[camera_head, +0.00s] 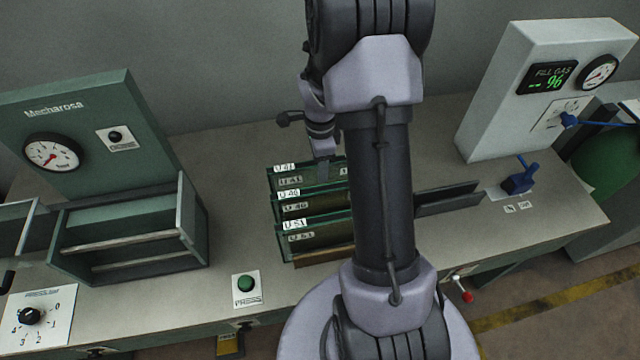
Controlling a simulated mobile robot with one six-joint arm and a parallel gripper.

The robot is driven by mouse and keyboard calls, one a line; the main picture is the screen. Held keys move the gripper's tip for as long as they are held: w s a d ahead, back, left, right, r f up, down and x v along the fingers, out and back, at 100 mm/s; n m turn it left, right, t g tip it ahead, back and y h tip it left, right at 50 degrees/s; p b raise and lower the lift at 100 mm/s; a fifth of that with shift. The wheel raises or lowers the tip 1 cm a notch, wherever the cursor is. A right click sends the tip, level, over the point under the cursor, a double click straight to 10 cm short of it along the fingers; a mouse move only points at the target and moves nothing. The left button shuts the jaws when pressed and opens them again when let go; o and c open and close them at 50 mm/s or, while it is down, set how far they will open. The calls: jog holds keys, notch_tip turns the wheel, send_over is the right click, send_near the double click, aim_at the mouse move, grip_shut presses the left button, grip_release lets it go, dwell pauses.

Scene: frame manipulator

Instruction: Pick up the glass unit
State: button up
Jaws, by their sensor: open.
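Three dark green glass units stand in a row in a wooden-based rack (322,256) at mid-bench. Their labels seem to read U 41 on the back unit (290,181), U 40 on the middle unit (296,207) and U 51 on the front unit (300,239), though the print is small. My gripper (323,172) points down at the top of the back unit, with its jaws open. Whether it touches the glass I cannot tell. My arm hides the right ends of the units.
A green Mecharosa press (90,130) with a gauge and an open chamber stands left. A green PRESS button (246,284) is in front. A grey fill-gas console (540,85) reads 96 at right, near a blue valve (520,178) and dark slotted plates (448,198).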

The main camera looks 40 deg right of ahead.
jog(key=shift+r, duration=0.1)
grip_shut()
dwell(1.2)
